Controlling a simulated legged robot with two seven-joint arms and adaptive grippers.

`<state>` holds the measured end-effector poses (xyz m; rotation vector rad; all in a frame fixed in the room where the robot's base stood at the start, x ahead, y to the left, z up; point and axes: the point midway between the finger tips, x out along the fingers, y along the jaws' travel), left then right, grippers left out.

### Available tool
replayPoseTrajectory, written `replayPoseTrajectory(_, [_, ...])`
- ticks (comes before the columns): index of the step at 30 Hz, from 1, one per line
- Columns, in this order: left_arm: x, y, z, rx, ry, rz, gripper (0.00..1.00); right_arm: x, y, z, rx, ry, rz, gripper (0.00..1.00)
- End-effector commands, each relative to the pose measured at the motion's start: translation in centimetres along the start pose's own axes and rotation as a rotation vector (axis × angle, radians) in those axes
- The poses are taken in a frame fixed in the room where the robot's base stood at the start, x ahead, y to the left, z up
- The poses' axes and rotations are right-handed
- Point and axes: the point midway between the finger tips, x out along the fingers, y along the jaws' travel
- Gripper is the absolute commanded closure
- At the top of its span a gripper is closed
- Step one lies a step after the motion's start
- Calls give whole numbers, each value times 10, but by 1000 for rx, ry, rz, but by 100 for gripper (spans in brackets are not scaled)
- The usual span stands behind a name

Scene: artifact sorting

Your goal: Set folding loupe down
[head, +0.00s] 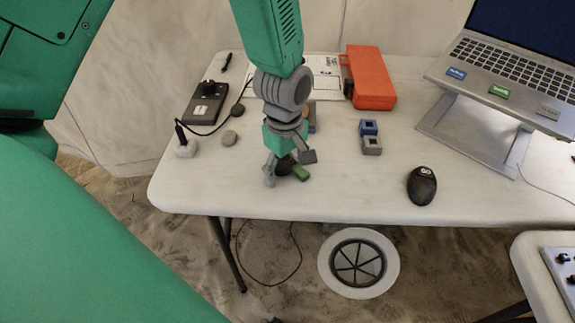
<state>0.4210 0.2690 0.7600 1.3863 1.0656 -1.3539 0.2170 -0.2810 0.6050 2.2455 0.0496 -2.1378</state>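My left gripper (289,167) points down over the front middle of the white table (330,195). Its two fingers are spread wide apart. My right gripper is not in view.
A mouse (422,186) and a laptop (505,72) on a stand are right. The front-middle table is clear.

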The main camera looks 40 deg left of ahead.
Motion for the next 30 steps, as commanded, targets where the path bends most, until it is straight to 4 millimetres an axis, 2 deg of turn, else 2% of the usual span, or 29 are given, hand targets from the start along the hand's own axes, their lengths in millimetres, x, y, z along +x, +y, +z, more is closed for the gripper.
replayPoseTrajectory(6, [-1, 0, 0, 0, 0, 0, 29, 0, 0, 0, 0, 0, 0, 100])
replayPoseTrajectory(10, [-12, 0, 0, 0, 1, 1, 29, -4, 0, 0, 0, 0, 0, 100])
replayPoseTrajectory(21, [-89, 1, -1, 0, 2, 4, 29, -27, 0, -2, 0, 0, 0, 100])
replayPoseTrajectory(27, [-116, 1, 0, 0, 1, 1, 29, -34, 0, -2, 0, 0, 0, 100])
replayPoseTrajectory(30, [-121, 0, 0, 0, 1, -1, 29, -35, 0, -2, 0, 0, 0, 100])
